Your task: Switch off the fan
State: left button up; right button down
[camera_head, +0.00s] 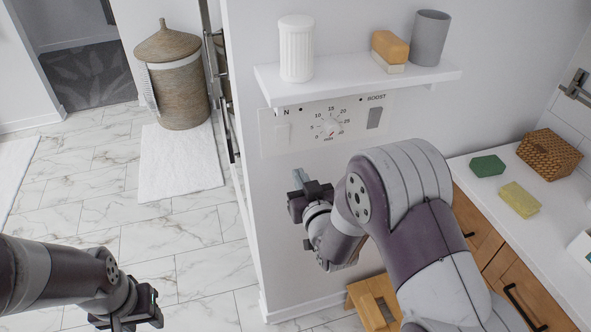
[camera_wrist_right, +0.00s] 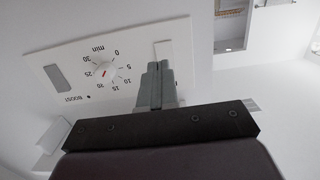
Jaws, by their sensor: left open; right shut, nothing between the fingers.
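The white fan control panel (camera_head: 353,113) is on the wall under a shelf. It has a round timer dial (camera_head: 329,128), a grey BOOST switch (camera_head: 374,118) on the right, and an "N" marking at its left end. The wrist view shows the panel (camera_wrist_right: 133,81) upside down, with the dial (camera_wrist_right: 104,73), the grey BOOST switch (camera_wrist_right: 57,78) and a pale switch (camera_wrist_right: 164,50). My right gripper (camera_head: 297,176) is shut and empty below the panel's left end. Its fingertips (camera_wrist_right: 157,66) overlap the pale switch's lower part; contact is unclear. My left gripper (camera_head: 140,312) is open, low over the floor.
The shelf (camera_head: 440,76) above holds a white ribbed cup (camera_head: 296,48), stacked soap-like blocks (camera_head: 389,47) and a grey tumbler (camera_head: 430,38). A counter (camera_head: 500,228) with sponges and a woven box (camera_head: 549,154) stands right. A lidded basket (camera_head: 178,90) stands on the floor behind left.

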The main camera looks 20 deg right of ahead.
jog(key=s+f+g, duration=0.8)
jog(key=s+f, duration=0.2)
jog(key=s, duration=0.1)
pick_arm(q)
jog(key=shift+s+f, duration=0.25)
jog(key=shift+f, duration=0.05)
pick_arm(e)
jog(key=s+d+r+g, duration=0.1)
jog(key=s+r+g, duration=0.3)
jog(key=s+g, duration=0.3)
jog(key=s, duration=0.4)
jog(key=shift+d+g+h, duration=0.3)
pick_arm(q)
jog(key=shift+s, duration=0.1)
pick_arm(e)
jog(key=shift+s+r, duration=0.1)
jog(key=shift+s, duration=0.05)
